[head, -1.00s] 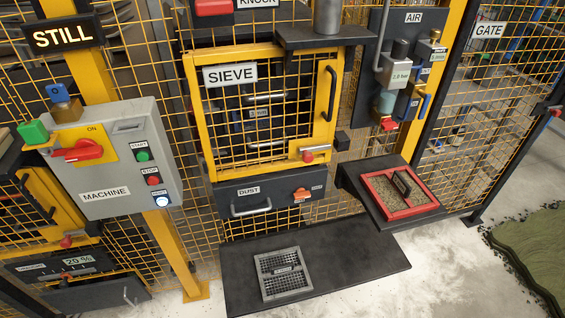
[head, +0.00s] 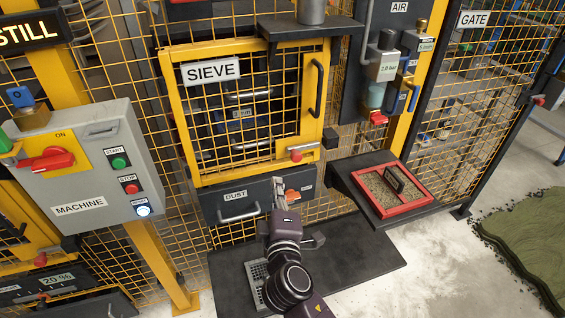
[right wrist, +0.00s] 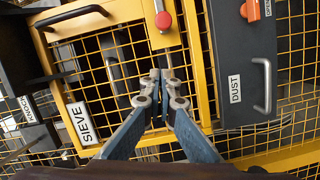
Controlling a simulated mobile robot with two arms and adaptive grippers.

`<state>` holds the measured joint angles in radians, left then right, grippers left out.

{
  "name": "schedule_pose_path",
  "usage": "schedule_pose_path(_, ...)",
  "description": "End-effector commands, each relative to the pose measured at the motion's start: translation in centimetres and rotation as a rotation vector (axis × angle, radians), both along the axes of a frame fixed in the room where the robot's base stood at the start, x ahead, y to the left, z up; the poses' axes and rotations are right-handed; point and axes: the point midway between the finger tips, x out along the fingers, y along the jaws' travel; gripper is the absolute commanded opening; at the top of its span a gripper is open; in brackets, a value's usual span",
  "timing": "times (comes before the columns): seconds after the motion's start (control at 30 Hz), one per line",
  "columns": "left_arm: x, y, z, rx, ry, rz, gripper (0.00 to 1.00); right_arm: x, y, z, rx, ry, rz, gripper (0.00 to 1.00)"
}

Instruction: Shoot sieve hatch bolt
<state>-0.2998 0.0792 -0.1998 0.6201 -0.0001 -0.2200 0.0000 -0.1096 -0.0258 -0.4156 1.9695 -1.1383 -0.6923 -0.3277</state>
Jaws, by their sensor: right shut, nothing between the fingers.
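The sieve hatch (head: 178,110) is a yellow-framed mesh door under the SIEVE sign and sits closed in the fence. Its bolt, a grey bar with a red knob (head: 296,155), is on the lower right of the frame. A black block (head: 331,138) stands just right of the hatch frame; I cannot tell whether the bolt reaches it. The red knob also shows at the top of the right wrist view (right wrist: 163,20). My right gripper (head: 280,187) is shut and empty, below the bolt and in front of the dust drawer. Its fingertips (right wrist: 160,76) are apart from the knob.
The dust drawer (head: 218,200) with a handle and orange latch is below the hatch. A red-framed tray (head: 395,211) sits on a shelf at right. A dark ledge (head: 370,245) lies below. The grey machine box (head: 90,160) is at left.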

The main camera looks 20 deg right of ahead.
Motion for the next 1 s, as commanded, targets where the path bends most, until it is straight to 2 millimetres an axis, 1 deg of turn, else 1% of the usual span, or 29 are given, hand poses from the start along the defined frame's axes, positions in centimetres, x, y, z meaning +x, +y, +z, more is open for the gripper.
schedule_pose_path(0.2, 0.0, 0.0, 0.0, 0.000, 0.000, 0.000, 0.00, 0.1, 0.0, -0.1, 0.001, 0.001, 0.001, 0.00)
schedule_pose_path(0.33, 0.0, 0.0, 0.3, 0.000, 0.001, 0.000, 0.00, 0.9, -0.1, 0.0, 0.000, 0.000, 0.002, 0.00)
schedule_pose_path(0.47, 0.0, 0.0, 0.8, 0.000, 0.001, 0.000, 0.00, 2.8, -0.5, 0.0, 0.000, 0.001, 0.001, 0.00)
schedule_pose_path(0.7, 0.0, 0.0, 1.8, 0.000, 0.001, 0.000, 0.00, 7.9, -1.6, -0.3, -0.001, 0.001, 0.000, 0.00)
schedule_pose_path(0.83, 0.0, 0.0, 2.0, 0.000, 0.001, 0.000, 0.00, 10.2, -2.1, -0.5, -0.001, 0.002, 0.002, 0.00)
schedule_pose_path(0.9, 0.0, 0.0, 2.6, 0.000, 0.001, -0.001, 0.00, 9.9, -3.4, -0.9, -0.002, 0.005, 0.000, 0.00)
schedule_pose_path(1.0, 0.0, 0.1, 2.9, 0.001, 0.001, -0.001, 0.00, 9.9, -4.7, -1.4, 0.000, 0.004, 0.000, 0.00)
